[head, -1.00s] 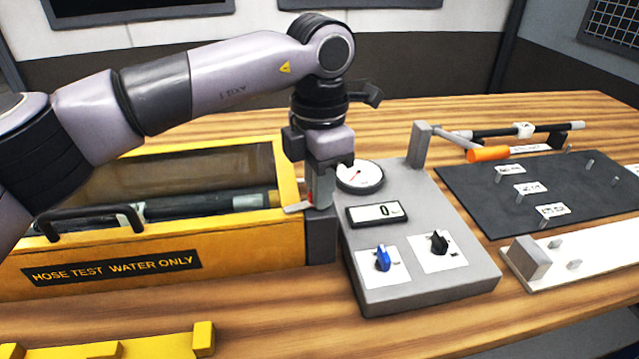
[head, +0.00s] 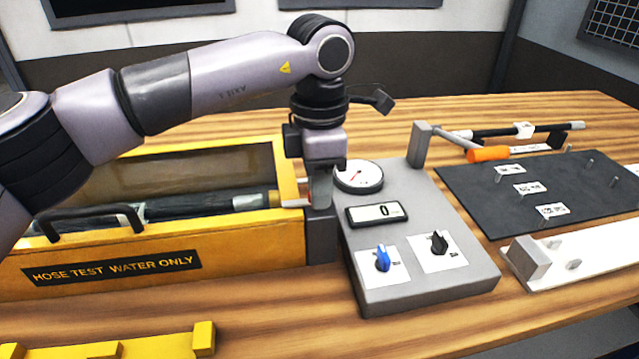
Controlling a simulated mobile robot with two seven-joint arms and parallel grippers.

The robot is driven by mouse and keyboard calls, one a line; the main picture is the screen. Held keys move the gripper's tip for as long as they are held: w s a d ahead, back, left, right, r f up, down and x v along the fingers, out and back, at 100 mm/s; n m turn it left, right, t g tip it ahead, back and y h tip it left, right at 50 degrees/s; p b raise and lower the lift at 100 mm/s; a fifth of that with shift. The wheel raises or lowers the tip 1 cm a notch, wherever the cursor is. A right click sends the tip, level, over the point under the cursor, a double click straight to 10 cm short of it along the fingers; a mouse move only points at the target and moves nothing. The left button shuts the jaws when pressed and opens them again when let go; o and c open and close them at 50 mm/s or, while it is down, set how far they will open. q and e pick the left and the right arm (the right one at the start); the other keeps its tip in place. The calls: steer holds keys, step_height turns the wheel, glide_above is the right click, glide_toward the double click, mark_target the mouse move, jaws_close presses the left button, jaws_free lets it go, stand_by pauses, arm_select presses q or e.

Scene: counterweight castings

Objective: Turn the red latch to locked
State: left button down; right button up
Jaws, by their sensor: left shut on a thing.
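My left gripper (head: 320,192) reaches straight down at the right end of the yellow hose test box (head: 240,259). Its fingers are shut just above the grey block (head: 321,236) between the box and the grey gauge panel (head: 419,278). The red latch is at the fingers and is almost wholly hidden by them, so its angle cannot be read. A thin pale piece sticks out left of the fingers, over the box's edge. The box's clear lid is down over a dark hose. My right gripper is not in view.
The panel carries a round gauge (head: 359,175), a display (head: 377,213) reading 0, a blue knob (head: 382,259) and a black knob (head: 438,243). A dark mat (head: 470,183) lies right. The wooden table's front middle is clear.

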arm_select(q)
steer(key=c, duration=1.2)
jaws_free()
steer(key=shift+o, duration=0.2)
steer(key=shift+r, duration=0.1)
step_height(320, 180, up, 7)
steer(key=shift+r+b, duration=0.1)
steer(key=shift+b, duration=0.2)
steer(key=shift+s, duration=0.1)
